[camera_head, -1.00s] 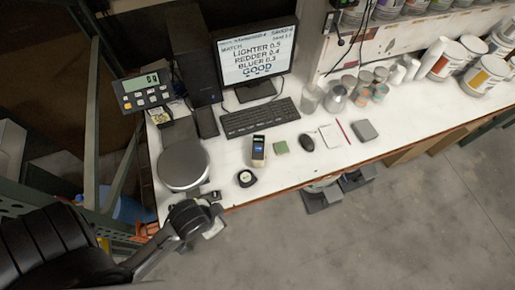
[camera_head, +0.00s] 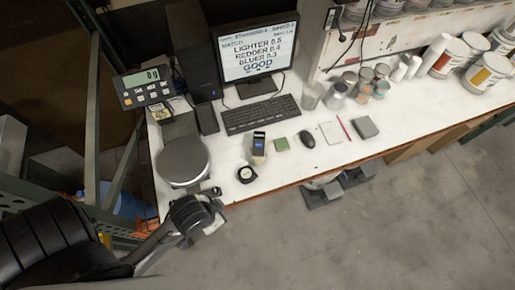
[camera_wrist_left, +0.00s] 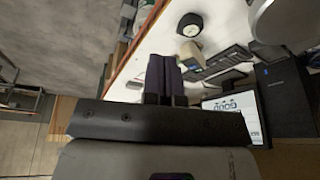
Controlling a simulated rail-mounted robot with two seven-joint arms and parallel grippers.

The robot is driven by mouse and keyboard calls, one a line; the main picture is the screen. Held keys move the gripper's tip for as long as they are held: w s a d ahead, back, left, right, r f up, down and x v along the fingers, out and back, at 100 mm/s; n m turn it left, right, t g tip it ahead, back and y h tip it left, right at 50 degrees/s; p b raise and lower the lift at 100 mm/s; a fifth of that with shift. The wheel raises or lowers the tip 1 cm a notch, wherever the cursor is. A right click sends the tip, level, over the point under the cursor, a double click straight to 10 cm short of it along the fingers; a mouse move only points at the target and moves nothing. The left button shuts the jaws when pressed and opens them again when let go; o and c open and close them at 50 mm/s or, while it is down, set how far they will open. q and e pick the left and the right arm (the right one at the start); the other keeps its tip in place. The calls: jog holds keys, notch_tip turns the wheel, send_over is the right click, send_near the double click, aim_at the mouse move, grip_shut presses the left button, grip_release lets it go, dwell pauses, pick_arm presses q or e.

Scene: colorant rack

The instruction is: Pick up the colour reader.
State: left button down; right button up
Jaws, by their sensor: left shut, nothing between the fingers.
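The colour reader (camera_head: 259,146) looks like the small upright handheld device with a dark top, a blue screen and a pale body. It stands on the white bench, in front of the keyboard. In the left wrist view a pale block (camera_wrist_left: 190,57), probably the same device, shows just beyond my fingertips. My left gripper (camera_head: 215,191) is at the bench's front edge, left of the reader and apart from it. In the left wrist view its dark fingers (camera_wrist_left: 163,76) are together and empty. My right gripper is in neither view.
A round black puck (camera_head: 246,174) sits between my left gripper and the reader. A scale pan (camera_head: 182,162) is at the left. The keyboard (camera_head: 260,115) and monitor (camera_head: 256,57) are behind.

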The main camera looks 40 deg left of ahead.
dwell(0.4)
pick_arm(q)
jog(key=c, duration=1.7)
grip_release()
jog(key=shift+c, duration=0.2)
jog(key=o, duration=1.7)
jog(key=shift+c, duration=0.2)
